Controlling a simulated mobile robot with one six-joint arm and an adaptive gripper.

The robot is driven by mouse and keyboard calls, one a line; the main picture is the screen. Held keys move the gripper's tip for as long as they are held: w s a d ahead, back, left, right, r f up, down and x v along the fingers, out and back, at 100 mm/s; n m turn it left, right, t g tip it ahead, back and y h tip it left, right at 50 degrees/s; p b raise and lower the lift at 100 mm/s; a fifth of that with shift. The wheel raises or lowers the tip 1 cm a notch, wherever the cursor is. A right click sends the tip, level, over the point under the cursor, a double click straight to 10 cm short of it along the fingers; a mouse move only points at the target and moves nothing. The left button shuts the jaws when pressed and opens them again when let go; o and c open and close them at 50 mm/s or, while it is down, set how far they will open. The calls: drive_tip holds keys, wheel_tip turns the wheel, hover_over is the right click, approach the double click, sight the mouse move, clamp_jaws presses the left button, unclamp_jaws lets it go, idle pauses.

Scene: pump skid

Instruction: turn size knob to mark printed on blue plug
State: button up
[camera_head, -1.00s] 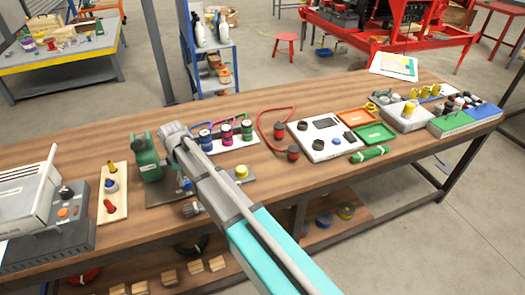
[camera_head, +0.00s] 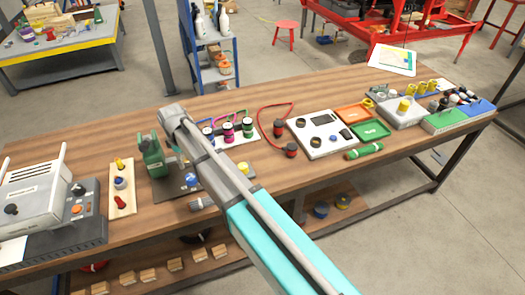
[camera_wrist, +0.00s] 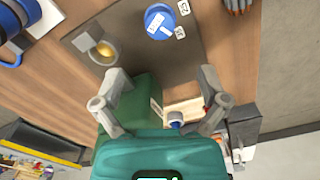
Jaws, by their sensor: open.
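A round blue piece with a white pointer-like label (camera_wrist: 160,22) sits on a dark grey plate (camera_wrist: 125,25) at the top of the wrist view, with small white number tags beside it. It also shows as a small blue spot in the head view (camera_head: 191,180). I cannot tell whether it is the size knob or the blue plug; no printed mark is readable. A green machine (camera_head: 152,157) stands at the plate's edge. My gripper (camera_wrist: 161,108) is open and empty over the green machine, apart from the blue piece. In the head view its fingertips are hidden.
A yellow piece (camera_wrist: 105,49) stands on the plate. Several spools (camera_head: 228,131) stand behind my arm. Bare bench lies behind the green machine.

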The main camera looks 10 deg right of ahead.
drive_tip(key=s+d+r+m+p, duration=0.2)
drive_tip(key=d+m, duration=0.3)
drive_tip(key=d, duration=0.8)
drive_tip(key=s+d+r+m+p, duration=0.2)
drive_tip(key=s+d+m, duration=0.2)
drive_tip(key=d, duration=1)
drive_tip(key=shift+r+m, duration=0.35)
drive_tip(key=shift+m, duration=0.55)
drive_tip(key=shift+s+d, duration=0.1)
drive_tip(key=s+d+m, duration=0.5)
drive_tip(key=s+d, duration=0.2)
drive_tip(key=d, duration=0.3)
drive_tip(key=shift+d+m, duration=0.35)
drive_tip(key=shift+m, duration=0.05)
